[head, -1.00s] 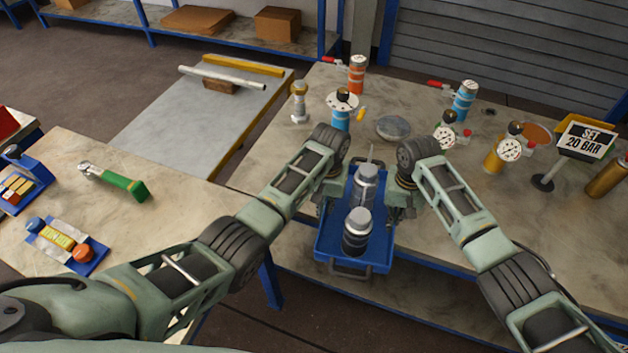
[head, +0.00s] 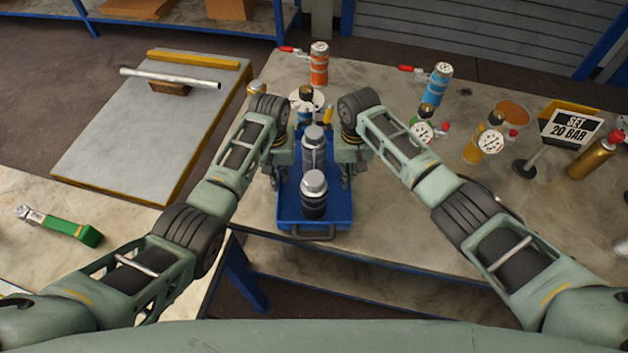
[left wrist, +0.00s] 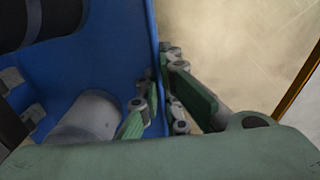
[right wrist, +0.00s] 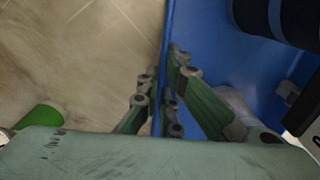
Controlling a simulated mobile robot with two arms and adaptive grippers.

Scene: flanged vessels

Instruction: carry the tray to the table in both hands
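The blue tray (head: 333,214) is over the front edge of the table (head: 400,230) in the head view. It carries two dark cylinders with silver caps, a nearer one (head: 314,197) and a farther one (head: 313,150). My left gripper (left wrist: 155,100) is shut on the tray's wall on its left side. My right gripper (right wrist: 165,98) is shut on the opposite wall. I cannot tell whether the tray's underside touches the table.
An orange cylinder (head: 319,64), a blue cylinder (head: 437,85), a yellow gauge vessel (head: 483,143) and the "SET 20 BAR" sign (head: 570,127) stand on the table. A grey board (head: 130,140) lies left. A green-handled tool (head: 72,229) lies on the left bench.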

